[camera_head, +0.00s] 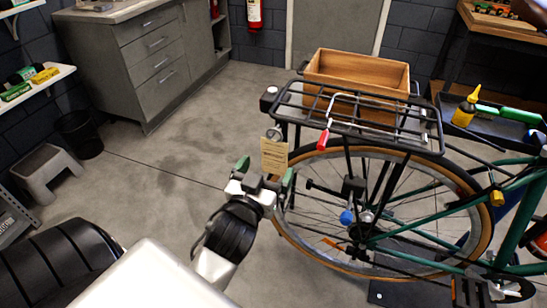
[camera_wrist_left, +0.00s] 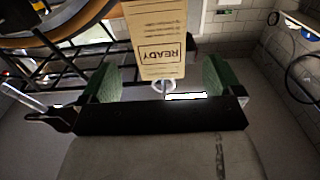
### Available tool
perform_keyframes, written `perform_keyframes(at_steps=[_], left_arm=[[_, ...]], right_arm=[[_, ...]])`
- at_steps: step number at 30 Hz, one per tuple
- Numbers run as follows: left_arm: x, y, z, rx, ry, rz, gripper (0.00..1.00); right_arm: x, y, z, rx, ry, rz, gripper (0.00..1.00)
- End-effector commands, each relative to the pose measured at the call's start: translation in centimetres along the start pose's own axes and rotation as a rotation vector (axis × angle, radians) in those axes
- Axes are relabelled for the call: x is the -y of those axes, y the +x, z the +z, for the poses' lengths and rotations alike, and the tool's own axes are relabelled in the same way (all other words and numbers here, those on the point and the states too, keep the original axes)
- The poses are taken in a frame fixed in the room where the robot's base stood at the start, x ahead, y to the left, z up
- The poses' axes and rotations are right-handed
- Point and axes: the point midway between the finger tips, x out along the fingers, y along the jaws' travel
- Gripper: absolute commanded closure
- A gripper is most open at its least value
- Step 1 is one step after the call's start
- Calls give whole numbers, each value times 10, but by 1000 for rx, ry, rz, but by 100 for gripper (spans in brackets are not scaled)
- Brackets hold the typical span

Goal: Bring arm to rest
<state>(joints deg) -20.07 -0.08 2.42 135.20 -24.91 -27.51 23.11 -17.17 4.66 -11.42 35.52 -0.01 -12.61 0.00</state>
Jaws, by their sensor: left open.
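My left gripper (camera_head: 266,172) is open, its two green finger pads spread apart, low in front of the rear rack of the green bike. A tan paper tag (camera_head: 274,155) hangs at the rack's left end, just above and between the pads in the head view. In the left wrist view the tag (camera_wrist_left: 160,45) reads "READY" upside down and sits beyond the open gripper (camera_wrist_left: 160,80). No finger appears closed on it. I do not see my right gripper.
The bike's black rear rack (camera_head: 350,111) and rear wheel (camera_head: 360,210) stand close to my left gripper's right. A grey stool (camera_head: 50,170), a black bin (camera_head: 78,135) and a drawer cabinet (camera_head: 155,60) are left. Floor between is clear.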

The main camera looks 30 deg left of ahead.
Motion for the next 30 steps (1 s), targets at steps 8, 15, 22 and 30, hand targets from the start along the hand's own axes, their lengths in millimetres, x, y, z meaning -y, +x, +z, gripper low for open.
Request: perform_keyframes(at_steps=[8,15,22,30], left_arm=[[0,-36,1,2,-2,-1,6],[0,-42,0,-1,-1,0,6],[-13,-30,44,98,16,38,6],[-49,-35,218,468,90,173,6]], right_arm=[[0,6,1,0,0,0,36],[0,6,1,0,0,0,36],[1,0,0,0,0,-1,36],[1,-19,-2,0,0,-2,36]])
